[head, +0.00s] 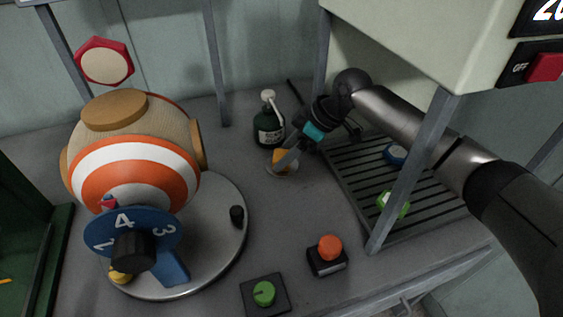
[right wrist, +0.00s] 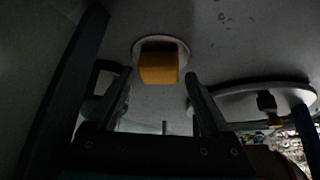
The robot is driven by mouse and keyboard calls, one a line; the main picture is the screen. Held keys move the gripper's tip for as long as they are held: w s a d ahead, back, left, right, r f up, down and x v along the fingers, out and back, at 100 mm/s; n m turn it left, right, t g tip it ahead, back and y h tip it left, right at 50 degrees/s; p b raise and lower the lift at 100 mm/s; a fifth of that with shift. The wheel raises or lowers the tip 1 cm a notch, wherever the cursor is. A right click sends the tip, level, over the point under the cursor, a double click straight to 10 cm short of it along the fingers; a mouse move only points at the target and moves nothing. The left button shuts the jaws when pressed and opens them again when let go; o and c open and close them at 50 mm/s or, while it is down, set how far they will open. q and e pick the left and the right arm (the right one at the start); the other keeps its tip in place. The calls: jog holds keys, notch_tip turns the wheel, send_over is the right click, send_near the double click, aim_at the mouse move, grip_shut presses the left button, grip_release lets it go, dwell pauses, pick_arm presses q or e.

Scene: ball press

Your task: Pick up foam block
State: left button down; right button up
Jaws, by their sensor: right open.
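The foam block (head: 285,158) is a small orange-yellow block on a small round light plate on the table, left of the slatted tray. In the right wrist view the block (right wrist: 158,65) sits ahead of the fingertips, about midway between them. My right gripper (head: 284,163) is at the block in the head view, its fingers partly covering it. I cannot tell whether a finger touches the block. My left gripper is not in view.
A green bottle (head: 269,122) with a white pump stands just behind the block. A slatted tray (head: 350,190) with a blue and a green item lies to the right, beside a metal post (head: 408,180). A striped ball (head: 133,160) sits on a round base at left. Buttons stand in front.

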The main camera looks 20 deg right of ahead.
jog(key=shift+w+a+f, duration=0.15)
jog(key=shift+a+f, duration=0.1)
jog(key=shift+f, duration=0.1)
jog(key=c, duration=1.1)
jog(key=shift+r, duration=0.15)
